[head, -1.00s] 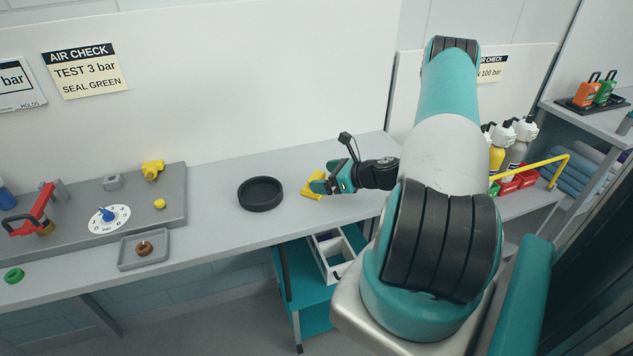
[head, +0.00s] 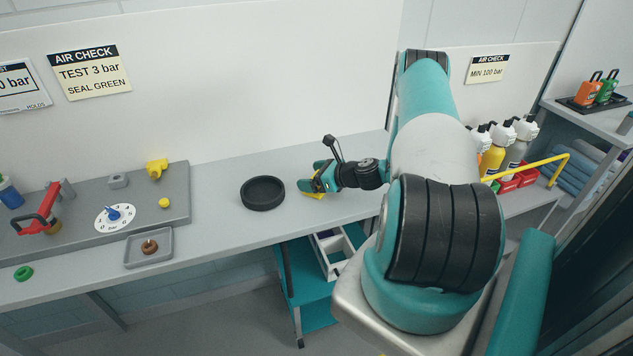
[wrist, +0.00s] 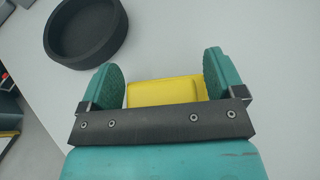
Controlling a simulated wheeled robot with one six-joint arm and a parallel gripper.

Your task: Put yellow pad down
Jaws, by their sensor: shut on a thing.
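The yellow pad (wrist: 165,91) sits between the two teal fingers of my gripper (wrist: 165,83) in the wrist view. The fingers are shut on its sides, and the dark wrist bar hides its near part. In the head view, the pad (head: 313,195) shows as a small yellow patch under my gripper (head: 316,184), low over the grey bench. I cannot tell whether it touches the bench top. The gripper is to the right of a round black dish.
The round black dish (head: 262,193) stands close on the left; it also shows in the wrist view (wrist: 86,30). A grey board (head: 182,215) with a dial and fittings lies further left. Bare bench (head: 222,178) lies between them. The wall rises behind.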

